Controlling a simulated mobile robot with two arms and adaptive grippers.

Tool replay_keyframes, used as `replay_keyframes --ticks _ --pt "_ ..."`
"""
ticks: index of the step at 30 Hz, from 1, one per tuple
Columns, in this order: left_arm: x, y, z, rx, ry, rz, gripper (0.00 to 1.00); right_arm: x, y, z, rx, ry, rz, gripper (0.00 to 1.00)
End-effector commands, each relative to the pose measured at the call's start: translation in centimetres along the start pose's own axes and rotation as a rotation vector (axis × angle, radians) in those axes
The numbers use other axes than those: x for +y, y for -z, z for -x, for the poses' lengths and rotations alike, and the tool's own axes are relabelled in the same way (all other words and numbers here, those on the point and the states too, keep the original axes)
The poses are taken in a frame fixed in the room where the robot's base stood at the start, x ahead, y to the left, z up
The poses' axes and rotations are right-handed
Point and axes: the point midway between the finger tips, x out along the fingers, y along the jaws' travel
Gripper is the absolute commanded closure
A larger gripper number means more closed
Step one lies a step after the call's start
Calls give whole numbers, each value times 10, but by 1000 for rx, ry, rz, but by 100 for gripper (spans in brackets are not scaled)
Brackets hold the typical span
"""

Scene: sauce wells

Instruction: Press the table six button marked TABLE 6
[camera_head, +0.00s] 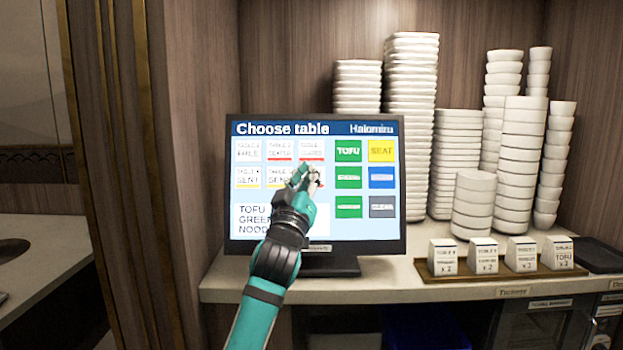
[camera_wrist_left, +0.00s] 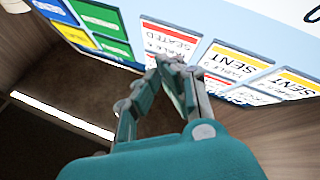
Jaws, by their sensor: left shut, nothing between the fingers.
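The touch screen (camera_head: 370,225), headed "Choose table", stands on the counter and shows white table buttons on its left half. My left gripper (camera_head: 307,174) is shut and empty, with its fingertips in front of the right end of the second row of table buttons. It hides most of the button there; a bit of red edge shows beside it. In the left wrist view the shut fingertips (camera_wrist_left: 172,64) are close to a white, red-striped button (camera_wrist_left: 170,42) with upside-down text reading SEATED; its table number is hard to read. I cannot tell whether the fingertips touch the screen. My right gripper is not in view.
Green, yellow, blue and grey buttons (camera_head: 348,178) fill the screen's right side. Tall stacks of white bowls (camera_head: 411,120) stand behind and to the right. A wooden tray (camera_head: 470,275) with small white labelled blocks (camera_head: 484,256) lies on the counter (camera_head: 420,290).

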Motion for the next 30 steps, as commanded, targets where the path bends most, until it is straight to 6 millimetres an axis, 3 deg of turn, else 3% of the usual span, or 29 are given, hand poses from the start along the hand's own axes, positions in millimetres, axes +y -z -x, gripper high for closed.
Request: replay_keyframes --ticks 30 --pt "-5 -4 -7 0 0 0 100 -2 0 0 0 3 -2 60"
